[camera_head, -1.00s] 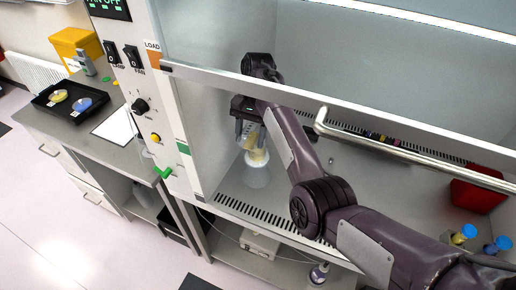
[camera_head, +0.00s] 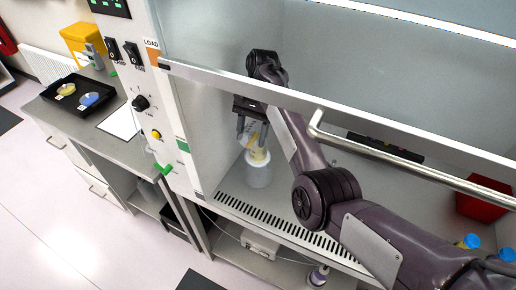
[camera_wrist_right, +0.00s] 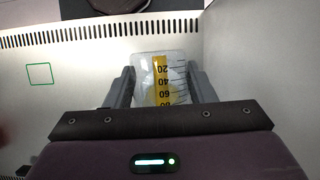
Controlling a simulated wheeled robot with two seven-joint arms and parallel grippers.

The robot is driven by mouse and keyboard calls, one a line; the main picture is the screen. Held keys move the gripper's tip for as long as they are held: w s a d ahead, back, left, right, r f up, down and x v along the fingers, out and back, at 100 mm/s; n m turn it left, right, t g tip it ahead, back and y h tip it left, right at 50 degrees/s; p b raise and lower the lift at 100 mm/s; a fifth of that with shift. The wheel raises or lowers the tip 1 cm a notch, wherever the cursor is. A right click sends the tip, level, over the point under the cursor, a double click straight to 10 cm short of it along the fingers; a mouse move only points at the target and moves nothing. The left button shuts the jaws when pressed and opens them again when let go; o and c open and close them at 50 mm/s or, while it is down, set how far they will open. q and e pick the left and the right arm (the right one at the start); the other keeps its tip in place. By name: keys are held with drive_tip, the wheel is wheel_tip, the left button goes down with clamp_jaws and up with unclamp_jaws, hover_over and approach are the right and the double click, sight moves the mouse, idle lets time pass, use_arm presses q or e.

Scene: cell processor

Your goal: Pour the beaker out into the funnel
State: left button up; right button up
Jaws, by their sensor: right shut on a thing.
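My right gripper (camera_head: 251,132) is inside the hood, near its left wall, shut on the beaker (camera_head: 257,153). The beaker is clear, with a yellow band and dark graduation marks. In the right wrist view the beaker (camera_wrist_right: 160,82) sits between the two fingers, and its numbers read upside down. In the head view it looks tilted. A whitish translucent vessel (camera_head: 258,176), apparently the funnel, stands on the hood floor directly below the beaker. The beaker overlaps its top, so I cannot tell whether they touch. My left gripper is out of view.
A red bin (camera_head: 484,194), blue-capped bottles (camera_head: 468,242) and a dark rack (camera_head: 385,147) are to the right. A black tray (camera_head: 80,98) lies on the left bench.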

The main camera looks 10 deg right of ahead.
idle(0.4)
drive_tip(key=shift+s+f+t+h, duration=0.25)
drive_tip(key=shift+f+t+h, duration=0.25)
drive_tip(key=shift+t, duration=0.5)
drive_tip(key=t+h, duration=0.2)
drive_tip(key=t, duration=0.1)
drive_tip(key=shift+s+a, duration=0.1)
drive_tip(key=shift+a, duration=0.05)
drive_tip(key=shift+s+a+t+h, duration=0.15)
drive_tip(key=shift+t+h, duration=0.25)
drive_tip(key=shift+t, duration=0.3)
